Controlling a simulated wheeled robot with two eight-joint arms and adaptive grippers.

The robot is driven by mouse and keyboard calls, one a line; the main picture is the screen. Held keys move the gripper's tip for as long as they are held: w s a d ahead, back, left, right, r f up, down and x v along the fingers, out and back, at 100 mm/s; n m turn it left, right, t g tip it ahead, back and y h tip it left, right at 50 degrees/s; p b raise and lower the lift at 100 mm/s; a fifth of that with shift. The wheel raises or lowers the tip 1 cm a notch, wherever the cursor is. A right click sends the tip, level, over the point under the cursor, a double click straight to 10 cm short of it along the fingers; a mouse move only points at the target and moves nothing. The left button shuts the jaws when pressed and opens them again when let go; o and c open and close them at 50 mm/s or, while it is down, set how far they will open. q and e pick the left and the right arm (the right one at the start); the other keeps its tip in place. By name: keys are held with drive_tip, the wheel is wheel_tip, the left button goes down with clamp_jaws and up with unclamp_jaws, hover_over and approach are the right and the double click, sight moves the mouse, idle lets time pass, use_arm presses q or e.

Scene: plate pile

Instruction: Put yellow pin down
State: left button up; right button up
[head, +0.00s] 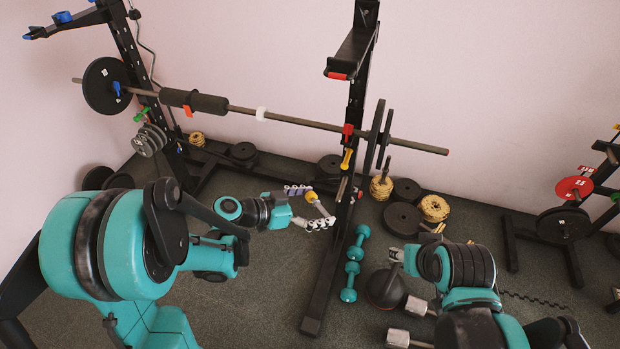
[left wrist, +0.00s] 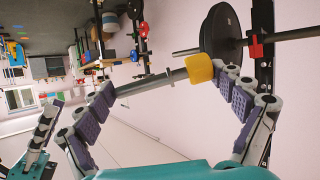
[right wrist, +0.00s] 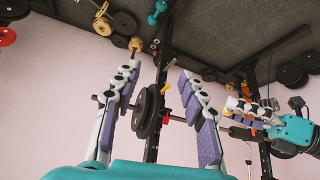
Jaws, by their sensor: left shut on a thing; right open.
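The yellow pin (head: 311,197) is held in my left gripper (head: 308,206), which is left of the rack's front upright. In the left wrist view, its yellow head (left wrist: 202,68) is by the right fingertips and its grey shaft points left, between the fingers (left wrist: 172,85). My left gripper also shows at the right of the right wrist view (right wrist: 240,112). My right gripper (right wrist: 160,82) is open and empty. In the head view it is low at right, mostly hidden behind its own wrist. Another yellow pin (head: 346,158) sits on the rack upright.
The rack upright (head: 335,225) stands just right of my left gripper. A barbell (head: 310,124) with black plates (head: 374,135) crosses above. Teal dumbbells (head: 355,250), a kettlebell (head: 385,288) and loose plates (head: 402,219) lie on the floor at right.

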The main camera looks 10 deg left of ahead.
use_arm(q)
drive_tip(key=shift+w, duration=0.1)
use_arm(e)
drive_tip(key=w+a+r+n+g, duration=0.3)
drive_tip(key=w+a+r, duration=0.4)
drive_tip(key=w+a, duration=0.2)
drive_tip(key=n+g, duration=0.4)
hover_over(314, 203)
wheel_tip(314, 203, down, 11)
drive_tip(key=shift+r, duration=0.1)
